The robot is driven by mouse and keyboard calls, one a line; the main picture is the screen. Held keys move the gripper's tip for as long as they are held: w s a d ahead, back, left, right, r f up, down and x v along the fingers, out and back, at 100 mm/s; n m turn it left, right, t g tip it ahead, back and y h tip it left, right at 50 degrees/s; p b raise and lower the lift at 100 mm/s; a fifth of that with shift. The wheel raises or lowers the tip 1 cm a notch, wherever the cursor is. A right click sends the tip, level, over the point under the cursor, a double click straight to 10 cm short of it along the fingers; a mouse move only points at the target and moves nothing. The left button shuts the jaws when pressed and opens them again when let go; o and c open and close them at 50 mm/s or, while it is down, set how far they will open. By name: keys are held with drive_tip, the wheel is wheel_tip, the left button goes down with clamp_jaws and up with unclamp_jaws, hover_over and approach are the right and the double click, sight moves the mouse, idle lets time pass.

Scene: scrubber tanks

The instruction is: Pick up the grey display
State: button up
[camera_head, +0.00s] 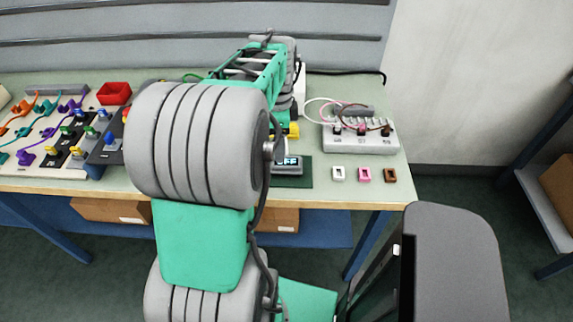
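The grey display (288,166) is a small block with a lit screen. It sits on a dark green mat (294,181) near the front edge of the workbench, just right of my large arm joint, which hides part of its left side. My arm reaches forward over the bench and its far part bends down behind that joint. My gripper's fingers are hidden behind my arm, so I cannot see how close they are to the display or whether they hold anything.
Right of the mat lie small white (338,174), pink (364,175) and brown (390,176) pieces in a row. Behind them stands a white block (362,140) with cables. On the left are a red bin (115,93) and boards with coloured parts. The bench's front right corner is clear.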

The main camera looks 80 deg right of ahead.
sight(286, 160)
drive_tip(key=shift+s+d+f+m, duration=0.15)
drive_tip(key=shift+s+m, duration=0.1)
drive_tip(key=shift+s, duration=0.25)
drive_tip(key=shift+s+d+f+m, duration=0.15)
drive_tip(key=shift+s+m, duration=0.1)
drive_tip(key=shift+s, duration=0.25)
drive_tip(key=f, duration=0.4)
drive_tip(key=f+p, duration=0.1)
drive_tip(key=f, duration=0.1)
drive_tip(key=shift+a+f, duration=0.2)
drive_tip(key=shift+a, duration=0.1)
drive_tip(key=shift+d+f, duration=0.1)
drive_tip(key=shift+f, duration=0.4)
drive_tip(key=shift+c, duration=0.3)
drive_tip(key=c, duration=1.2)
drive_tip(key=shift+r, duration=0.2)
